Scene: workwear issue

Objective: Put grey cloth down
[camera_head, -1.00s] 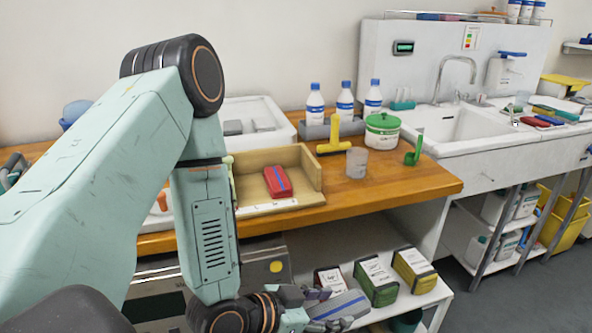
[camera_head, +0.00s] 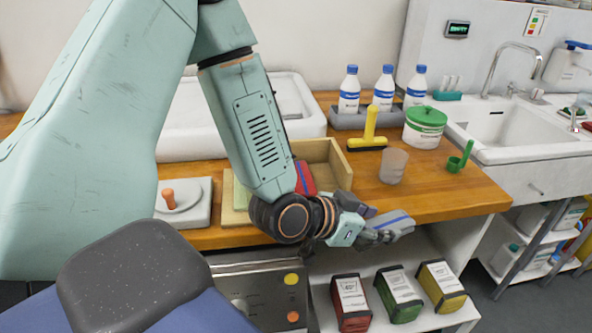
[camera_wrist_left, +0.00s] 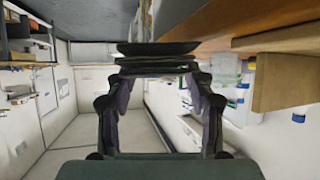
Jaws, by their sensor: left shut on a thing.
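The grey cloth (camera_head: 397,222) is folded and has a blue stripe. My left gripper (camera_head: 372,230) is shut on it and holds it out in front of the wooden bench's front edge. In the left wrist view the folded cloth (camera_wrist_left: 157,66) lies edge-on between the two fingers. A red cloth (camera_head: 305,178) with a blue stripe lies in the wooden tray (camera_head: 330,152); my left arm hides much of that tray. My right gripper is not in view.
Red (camera_head: 351,306), green (camera_head: 398,297) and yellow (camera_head: 441,289) labelled boxes stand on the white shelf below. On the bench stand a clear cup (camera_head: 393,166), a yellow squeegee (camera_head: 369,130), a green-lidded tub (camera_head: 424,130) and a green scoop (camera_head: 459,158). The bench's right front is bare.

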